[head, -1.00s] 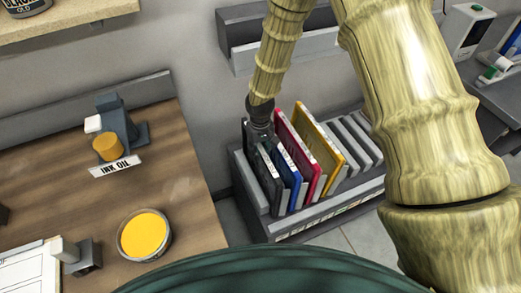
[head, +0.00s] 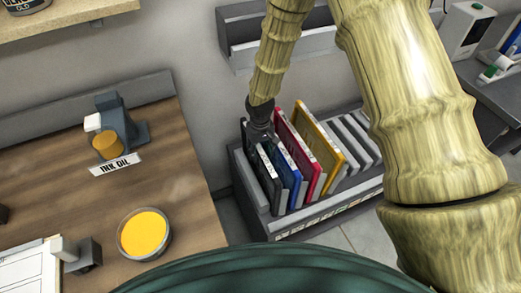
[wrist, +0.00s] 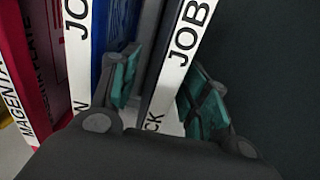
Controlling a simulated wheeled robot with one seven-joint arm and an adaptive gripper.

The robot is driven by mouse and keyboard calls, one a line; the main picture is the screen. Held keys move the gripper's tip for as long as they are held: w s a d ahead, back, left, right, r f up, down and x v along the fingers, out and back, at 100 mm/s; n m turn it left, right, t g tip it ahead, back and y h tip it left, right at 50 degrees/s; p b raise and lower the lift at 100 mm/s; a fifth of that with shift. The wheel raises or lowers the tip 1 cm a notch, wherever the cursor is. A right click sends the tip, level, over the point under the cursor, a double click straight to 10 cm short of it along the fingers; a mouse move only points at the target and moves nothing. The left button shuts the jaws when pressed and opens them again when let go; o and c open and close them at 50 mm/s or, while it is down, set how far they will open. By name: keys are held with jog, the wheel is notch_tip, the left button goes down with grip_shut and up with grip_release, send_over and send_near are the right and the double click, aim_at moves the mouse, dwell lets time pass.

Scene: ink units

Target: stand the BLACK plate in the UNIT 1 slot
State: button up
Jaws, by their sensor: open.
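The black plate (head: 267,173) stands in the leftmost place of the floor rack, left of the blue plate (head: 290,177). Its edge carries a white label (wrist: 180,65) reading "JOB" and "CK" in the wrist view. My gripper (head: 261,128) is down at the top of the black plate. In the wrist view my gripper (wrist: 163,80) is open, with one teal-padded finger on each side of the plate's labelled edge. I cannot tell whether either finger touches it. The UNIT 1 slot cannot be made out in these views.
The grey rack (head: 335,213) also holds a magenta plate (head: 301,148) and a yellow plate (head: 320,135), with empty places to their right. A wooden bench (head: 185,200) with a yellow ink dish (head: 144,234) is at left. A grey wall tray (head: 245,58) is behind.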

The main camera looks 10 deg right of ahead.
jog(key=shift+r, duration=0.15)
notch_tip(320, 180, up, 12)
dwell(0.6)
dwell(0.3)
notch_tip(320, 180, up, 5)
jog(key=p, duration=0.4)
jog(key=shift+s+f, duration=0.1)
jog(key=shift+f, duration=0.1)
dwell(0.3)
